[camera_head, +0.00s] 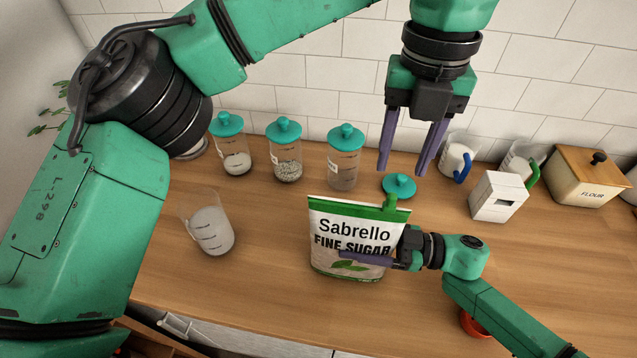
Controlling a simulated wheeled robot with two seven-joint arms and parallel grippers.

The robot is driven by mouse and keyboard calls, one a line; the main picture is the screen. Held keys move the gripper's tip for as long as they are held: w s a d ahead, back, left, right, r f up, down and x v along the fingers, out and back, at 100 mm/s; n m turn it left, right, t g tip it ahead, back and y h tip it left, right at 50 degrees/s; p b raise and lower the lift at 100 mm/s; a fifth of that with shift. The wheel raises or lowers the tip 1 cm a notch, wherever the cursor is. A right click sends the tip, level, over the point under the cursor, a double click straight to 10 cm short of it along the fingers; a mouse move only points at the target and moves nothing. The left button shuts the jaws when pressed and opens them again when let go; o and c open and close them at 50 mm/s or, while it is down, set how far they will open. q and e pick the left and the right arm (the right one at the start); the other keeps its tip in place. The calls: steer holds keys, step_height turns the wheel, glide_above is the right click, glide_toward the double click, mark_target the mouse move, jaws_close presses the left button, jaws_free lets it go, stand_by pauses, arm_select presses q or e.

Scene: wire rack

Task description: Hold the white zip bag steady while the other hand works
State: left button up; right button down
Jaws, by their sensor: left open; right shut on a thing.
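The white zip bag (335,240) stands upright on the wooden counter, printed "Sabrello Fine Sugar", with a green band along its top. A green slider (390,202) sits at the right end of that band. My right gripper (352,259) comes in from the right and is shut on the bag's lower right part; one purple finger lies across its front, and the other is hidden. My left gripper (404,170) hangs above and behind the bag's right end, fingers pointing down, open and empty. It appears apart from the bag.
A teal lid (399,187) lies behind the bag. Several teal-lidded jars (286,160) stand along the tiled wall. A measuring cup (209,232) of white contents stands left. A white box (497,198), handled cups (456,160) and a flour box (588,178) stand right.

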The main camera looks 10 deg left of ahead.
arm_select(q)
step_height(320, 180, up, 12)
steer(key=shift+f, duration=0.15)
arm_select(e)
jaws_free()
steer(key=shift+d, duration=0.1)
